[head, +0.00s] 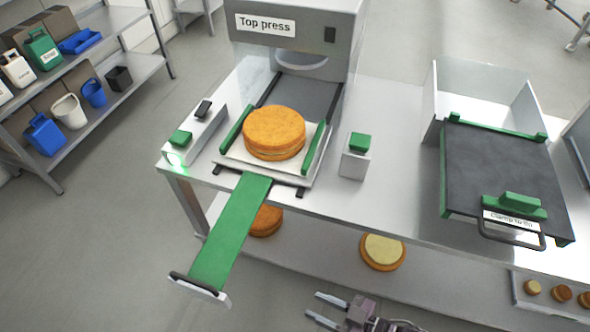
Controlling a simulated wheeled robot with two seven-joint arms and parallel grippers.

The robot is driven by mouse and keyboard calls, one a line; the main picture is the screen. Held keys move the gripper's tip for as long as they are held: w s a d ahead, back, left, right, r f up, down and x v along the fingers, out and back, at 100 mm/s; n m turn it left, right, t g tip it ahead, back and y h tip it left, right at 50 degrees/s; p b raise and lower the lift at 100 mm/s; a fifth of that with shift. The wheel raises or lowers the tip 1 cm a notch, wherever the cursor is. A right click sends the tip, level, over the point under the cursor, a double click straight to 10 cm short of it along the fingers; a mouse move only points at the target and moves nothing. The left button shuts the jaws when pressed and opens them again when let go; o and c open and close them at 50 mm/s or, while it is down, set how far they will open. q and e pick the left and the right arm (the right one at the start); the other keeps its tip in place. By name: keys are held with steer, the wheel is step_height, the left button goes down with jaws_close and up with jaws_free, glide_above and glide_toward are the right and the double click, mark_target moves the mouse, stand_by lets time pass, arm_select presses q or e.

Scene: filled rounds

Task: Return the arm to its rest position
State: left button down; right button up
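My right gripper (319,307) shows at the bottom edge, right of the middle. Its two fingers point left and stand apart with nothing between them. It is in front of the bench (385,196) and touches nothing that I can see. Most of the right arm is cut off by the bottom edge. My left gripper and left arm are not in view. An orange-brown layered round (273,130) sits on the white plate of the press (290,35) labelled "Top press", between two green side bars.
A green slide (231,230) with a grey-white end juts forward from the bench. A dark-topped lidded unit (500,165) stands at the right. A green-topped block (356,157) stands beside the press. Rounds lie on the lower shelf (325,249). A storage rack (110,92) is at the left.

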steer(key=d+f+m+h, duration=0.3)
steer(key=d+f+h, duration=0.3)
steer(key=f, duration=0.7)
steer(key=d+f+m+h, duration=0.2)
steer(key=d+f+h, duration=0.2)
steer(key=d+f, duration=0.6)
steer(key=s+f+m+g+h, duration=0.1)
steer(key=s+f+g+h, duration=0.1)
steer(key=s+f, duration=0.4)
steer(key=s+d+f+m+g+h, duration=0.1)
steer(key=s+f+m+g+h, duration=0.1)
steer(key=s+f+g, duration=0.2)
steer(key=s+f, duration=0.3)
steer(key=s, duration=0.4)
steer(key=shift+s+d+f, duration=0.15)
steer(key=shift+s+f, duration=0.05)
steer(key=shift+s, duration=0.15)
